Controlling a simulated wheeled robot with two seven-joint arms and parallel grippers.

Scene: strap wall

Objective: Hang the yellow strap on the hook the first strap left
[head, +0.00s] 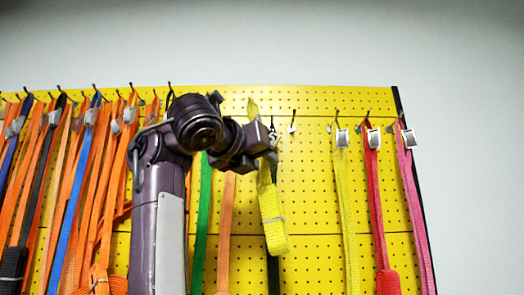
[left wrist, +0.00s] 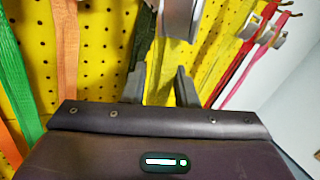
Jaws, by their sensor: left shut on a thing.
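My left gripper (head: 270,147) is shut on a yellow strap (head: 272,215) in front of the pegboard. The strap's folded lower part hangs below the gripper, and a short piece sticks up above it. In the left wrist view the strap (left wrist: 160,75) shows between the two fingers (left wrist: 160,88). A bare hook (head: 293,122) stands on the board just right of and above the gripper. Whether the held strap touches any hook is hidden by the gripper. My right gripper is not in view.
A second yellow strap (head: 345,195), a red strap (head: 375,190) and a pink strap (head: 411,190) hang to the right. Green (head: 202,215), orange (head: 226,230) and dark (head: 273,272) straps hang close by. Many straps crowd the left of the yellow pegboard (head: 312,215).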

